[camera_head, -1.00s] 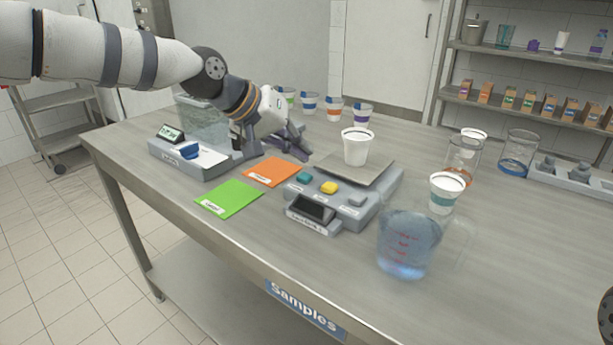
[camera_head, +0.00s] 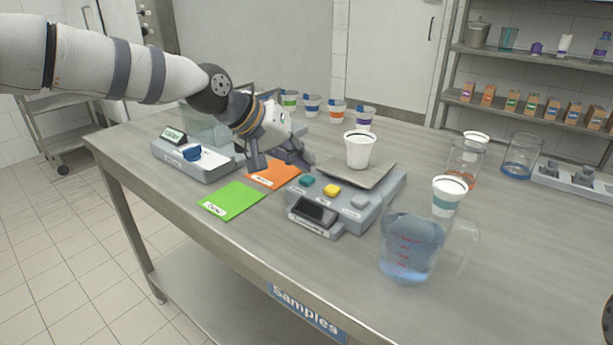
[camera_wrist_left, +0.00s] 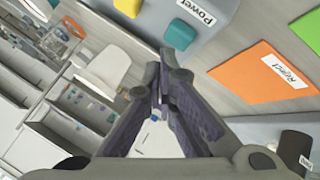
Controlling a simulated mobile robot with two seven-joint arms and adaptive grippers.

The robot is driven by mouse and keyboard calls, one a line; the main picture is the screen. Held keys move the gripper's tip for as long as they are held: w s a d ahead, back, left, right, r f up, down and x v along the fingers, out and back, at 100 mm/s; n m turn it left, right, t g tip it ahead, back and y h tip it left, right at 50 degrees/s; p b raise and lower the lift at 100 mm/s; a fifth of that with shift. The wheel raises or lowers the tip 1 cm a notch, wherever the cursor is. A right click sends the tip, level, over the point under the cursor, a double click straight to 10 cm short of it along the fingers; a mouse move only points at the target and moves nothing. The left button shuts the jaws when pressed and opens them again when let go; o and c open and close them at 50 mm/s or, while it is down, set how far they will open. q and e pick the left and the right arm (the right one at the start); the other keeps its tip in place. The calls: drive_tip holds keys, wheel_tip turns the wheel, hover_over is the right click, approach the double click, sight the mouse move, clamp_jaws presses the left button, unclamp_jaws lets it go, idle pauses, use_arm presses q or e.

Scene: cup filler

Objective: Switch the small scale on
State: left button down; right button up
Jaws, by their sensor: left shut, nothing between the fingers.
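The small grey scale (camera_head: 345,210) stands mid-table with a dark display (camera_head: 314,211) on its front. A teal button (camera_head: 306,181), a yellow button (camera_head: 332,190) and a grey button (camera_head: 359,202) sit on its top. In the left wrist view the teal button (camera_wrist_left: 181,34) lies beside a label reading "Power".
An orange card (camera_head: 274,174) and a green card (camera_head: 232,201) lie left of the scale. A jug of bluish liquid (camera_head: 410,246) stands close at its right front. A grey device with a blue part (camera_head: 193,154) stands at the left. Several cups line the table's back.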

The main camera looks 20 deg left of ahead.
sight(304, 176)
use_arm(q)
drive_tip(key=shift+f, duration=0.15)
idle(0.5)
drive_tip(key=shift+f, duration=0.3)
use_arm(e)
drive_tip(key=shift+w+r, duration=0.1)
use_arm(q)
drive_tip(key=shift+f, duration=0.25)
drive_tip(key=shift+r, duration=0.1)
drive_tip(key=shift+r+p, duration=0.35)
drive_tip(key=shift+r, duration=0.3)
use_arm(e)
drive_tip(key=shift+w+r, duration=0.3)
use_arm(q)
drive_tip(key=shift+f, duration=0.1)
wheel_tip(304, 176, up, 6)
drive_tip(key=shift+p, duration=0.7)
use_arm(e)
drive_tip(key=shift+w+r+t, duration=0.6)
drive_tip(key=shift+w+r, duration=0.3)
